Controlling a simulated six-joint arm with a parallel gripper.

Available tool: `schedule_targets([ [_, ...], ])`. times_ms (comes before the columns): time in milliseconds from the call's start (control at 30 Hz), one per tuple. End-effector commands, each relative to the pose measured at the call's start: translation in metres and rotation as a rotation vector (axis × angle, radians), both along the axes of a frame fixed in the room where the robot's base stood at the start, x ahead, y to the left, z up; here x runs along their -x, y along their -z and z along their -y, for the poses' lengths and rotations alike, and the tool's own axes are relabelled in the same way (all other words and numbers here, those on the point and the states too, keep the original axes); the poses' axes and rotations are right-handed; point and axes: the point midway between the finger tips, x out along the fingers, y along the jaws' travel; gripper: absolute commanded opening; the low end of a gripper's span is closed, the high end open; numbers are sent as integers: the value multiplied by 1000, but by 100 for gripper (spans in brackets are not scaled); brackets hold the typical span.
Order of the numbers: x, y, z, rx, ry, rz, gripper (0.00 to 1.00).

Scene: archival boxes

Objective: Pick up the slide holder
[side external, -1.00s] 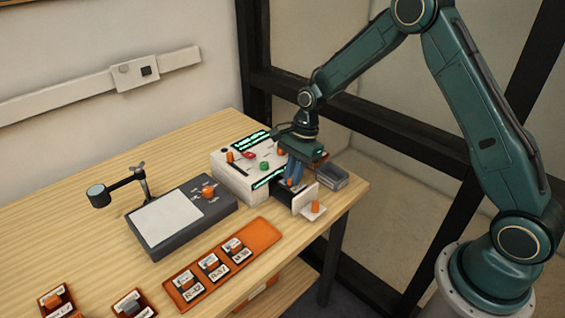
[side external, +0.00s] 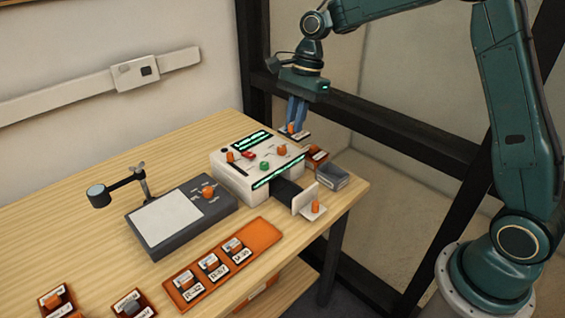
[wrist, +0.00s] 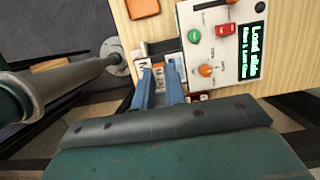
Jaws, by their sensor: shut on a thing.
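My gripper (side external: 296,122) has blue fingers, shut on a slide holder (side external: 294,134) with an orange knob and pale label. The holder hangs in the air above the back right of the white machine (side external: 235,178). In the wrist view my fingers (wrist: 161,84) point toward the machine's side, and pale labelled pieces show around the fingertips; how the held piece sits there is hard to tell. The machine's dark drawer (side external: 287,192) is pulled out, with a white front plate and an orange knob (side external: 316,206), and looks empty.
A grey box (side external: 331,178) and a small orange holder (side external: 317,154) sit right of the machine, near the table edge. An orange tray (side external: 262,231) with several slide holders lies in front. A lightbox (side external: 170,217) with a magnifier (side external: 98,196) stands left.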

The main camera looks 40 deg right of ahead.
Motion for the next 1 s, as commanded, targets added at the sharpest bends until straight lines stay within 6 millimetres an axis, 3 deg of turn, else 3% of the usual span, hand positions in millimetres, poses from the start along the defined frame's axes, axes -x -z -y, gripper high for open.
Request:
schedule_targets([
  [667,0,0,-2,-1,-1,-1,0],
  [867,0,13,-18,-9,-3,-3,0],
  [1000,0,32,-43,-17,-2,-9,0],
])
